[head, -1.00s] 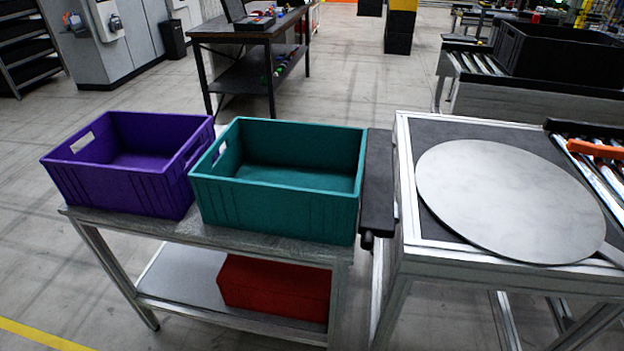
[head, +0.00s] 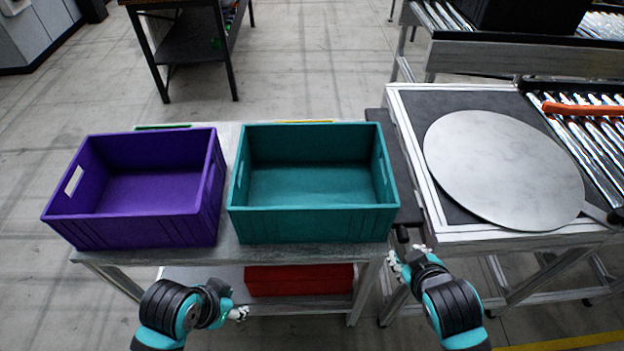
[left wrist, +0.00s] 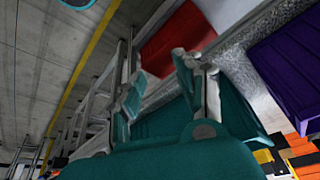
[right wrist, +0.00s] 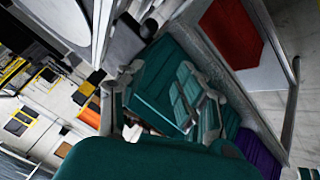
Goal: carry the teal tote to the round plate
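The teal tote (head: 312,225) stands empty and upright on a grey table, right of a purple tote (head: 140,232). The round plate (head: 500,165) is a flat grey disc on the stand to the right, with nothing on it. My left gripper (head: 238,313) is open and empty in front of the table, below the teal tote's front left corner. My right gripper (head: 397,265) is open and empty near the tote's front right corner. The teal tote also shows beyond the fingers in the left wrist view (left wrist: 163,120) and the right wrist view (right wrist: 158,75).
A red bin (head: 300,280) sits on the lower shelf. A dark ledge (head: 400,170) lies between the table and the plate's stand. Rollers (head: 590,145) with an orange bar (head: 582,109) run right of the plate. Open floor lies behind the totes.

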